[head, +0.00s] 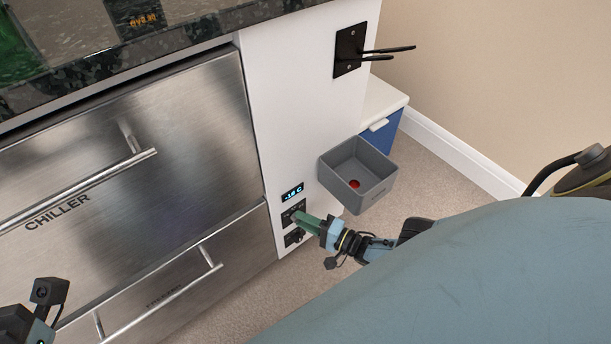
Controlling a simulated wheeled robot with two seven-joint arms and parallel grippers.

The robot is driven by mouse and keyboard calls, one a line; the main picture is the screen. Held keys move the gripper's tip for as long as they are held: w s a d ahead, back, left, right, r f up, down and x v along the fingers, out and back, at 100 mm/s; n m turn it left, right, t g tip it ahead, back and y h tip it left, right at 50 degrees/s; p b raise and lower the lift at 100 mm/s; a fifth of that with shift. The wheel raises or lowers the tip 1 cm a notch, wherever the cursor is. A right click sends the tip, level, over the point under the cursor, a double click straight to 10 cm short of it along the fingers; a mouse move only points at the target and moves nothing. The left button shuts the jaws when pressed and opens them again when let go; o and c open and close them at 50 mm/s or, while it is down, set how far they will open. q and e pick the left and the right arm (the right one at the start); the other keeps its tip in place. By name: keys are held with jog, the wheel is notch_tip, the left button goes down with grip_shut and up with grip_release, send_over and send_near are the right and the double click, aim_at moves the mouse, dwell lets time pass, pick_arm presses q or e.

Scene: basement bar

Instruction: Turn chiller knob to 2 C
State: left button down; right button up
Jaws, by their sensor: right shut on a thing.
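The steel chiller drawer (150,190) is at the left, marked CHILLER and closed. On the white side panel (290,120) beside it, a small lit display (292,192) reads about -16 C; the digits are small. Below it are two dark knob plates, an upper one (288,218) and a lower one (294,238). My right gripper (299,218) has its green fingers at the upper plate, shut on the upper knob, which the fingers largely hide. I cannot read the markings around the knob. Of my left arm only a dark wrist part shows at the lower left; its fingers are out of view.
A black bracket with two prongs (350,52) is above. A lower steel drawer (190,295) is closed. Carpet (440,165) is clear at the right.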

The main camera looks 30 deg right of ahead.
jog(key=shift+a, duration=0.1)
dwell(0.3)
jog(key=o, duration=1)
jog(key=shift+c, duration=0.2)
